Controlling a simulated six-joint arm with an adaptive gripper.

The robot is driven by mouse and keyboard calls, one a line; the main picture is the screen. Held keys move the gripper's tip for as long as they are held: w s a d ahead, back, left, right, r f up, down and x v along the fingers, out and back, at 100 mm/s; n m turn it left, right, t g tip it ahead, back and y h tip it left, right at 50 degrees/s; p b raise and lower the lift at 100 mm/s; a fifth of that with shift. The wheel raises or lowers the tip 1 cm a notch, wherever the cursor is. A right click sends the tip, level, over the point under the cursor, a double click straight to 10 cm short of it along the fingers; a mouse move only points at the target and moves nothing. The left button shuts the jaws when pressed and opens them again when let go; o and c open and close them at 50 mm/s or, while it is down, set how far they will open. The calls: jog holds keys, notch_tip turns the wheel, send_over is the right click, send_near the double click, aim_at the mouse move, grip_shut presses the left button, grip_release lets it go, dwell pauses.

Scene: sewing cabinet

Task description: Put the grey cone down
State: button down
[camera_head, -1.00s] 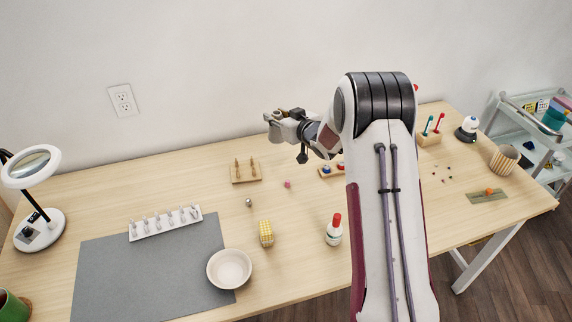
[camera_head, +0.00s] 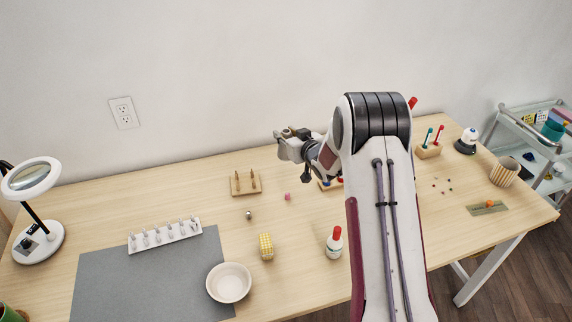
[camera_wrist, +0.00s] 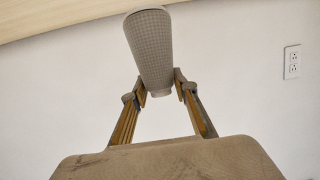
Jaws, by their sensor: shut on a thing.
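The grey cone (camera_wrist: 151,45) is in the wrist view, a finely patterned, tapered piece with its wide end away from my palm. My gripper (camera_wrist: 160,86) is shut on its narrow end. In the head view my gripper (camera_head: 292,146) is above the back of the table (camera_head: 160,205), near the wall. I cannot make out the cone there.
A wooden stand (camera_head: 245,189) with two pegs is below and left of my gripper. A pink piece (camera_head: 287,197), a small metal piece (camera_head: 249,215), a yellow checked block (camera_head: 266,247), a bowl (camera_head: 229,282) and a red-capped bottle (camera_head: 334,243) stand nearer. Bare wood lies between them.

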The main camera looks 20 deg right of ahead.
jog(key=shift+f, duration=2.65)
jog(key=shift+f, duration=0.1)
jog(key=shift+f, duration=1.75)
jog(key=shift+f, duration=0.15)
jog(key=c, duration=1.6)
grip_release()
jog(key=shift+s, duration=0.1)
jog(key=shift+v, duration=5.95)
